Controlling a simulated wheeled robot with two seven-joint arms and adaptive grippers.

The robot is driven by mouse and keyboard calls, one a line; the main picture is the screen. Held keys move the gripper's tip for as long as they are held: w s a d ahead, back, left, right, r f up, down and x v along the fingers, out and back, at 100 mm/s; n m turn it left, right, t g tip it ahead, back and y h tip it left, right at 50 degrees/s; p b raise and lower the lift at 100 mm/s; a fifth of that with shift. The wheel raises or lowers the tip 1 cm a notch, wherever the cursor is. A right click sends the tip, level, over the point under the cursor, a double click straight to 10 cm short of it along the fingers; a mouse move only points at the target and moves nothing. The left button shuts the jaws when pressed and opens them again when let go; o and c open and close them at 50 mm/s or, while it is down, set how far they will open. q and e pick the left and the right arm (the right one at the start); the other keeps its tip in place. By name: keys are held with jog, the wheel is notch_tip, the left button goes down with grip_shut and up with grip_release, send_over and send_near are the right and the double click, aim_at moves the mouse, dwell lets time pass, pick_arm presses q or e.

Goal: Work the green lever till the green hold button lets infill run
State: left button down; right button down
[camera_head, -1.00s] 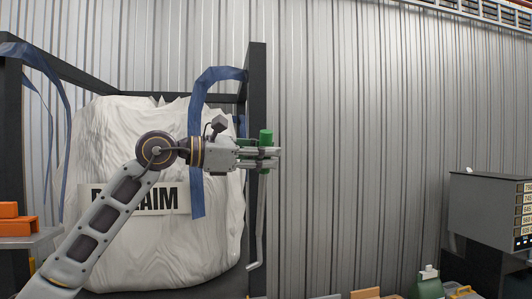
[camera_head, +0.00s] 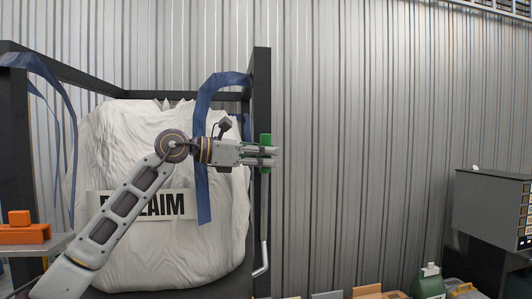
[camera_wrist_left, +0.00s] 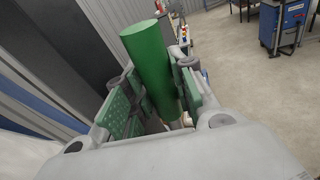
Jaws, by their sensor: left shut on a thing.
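The green lever (camera_head: 265,139) stands upright beside the dark frame post. My left gripper (camera_head: 268,155) reaches it from the left and is shut on its green grip. The left wrist view shows the green cylinder (camera_wrist_left: 152,66) between the two green-padded fingers of my left gripper (camera_wrist_left: 155,105). A grey rod runs down below the lever along the post to a bent end near the frame's bottom. No green hold button can be made out. My right gripper is not in view.
A large white bulk bag (camera_head: 155,245) with a sign hangs in a dark frame (camera_head: 262,90) with blue straps (camera_head: 204,110). Orange blocks (camera_head: 24,234) lie on a shelf at left. A grey cabinet (camera_head: 490,205) stands at right. A green jug (camera_head: 430,282) sits low at right.

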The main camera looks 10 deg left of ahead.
pick_arm(q)
jog(key=c, duration=1.2)
grip_release()
jog(key=shift+w, duration=0.1)
jog(key=shift+o, duration=0.2)
jog(key=v, duration=0.8)
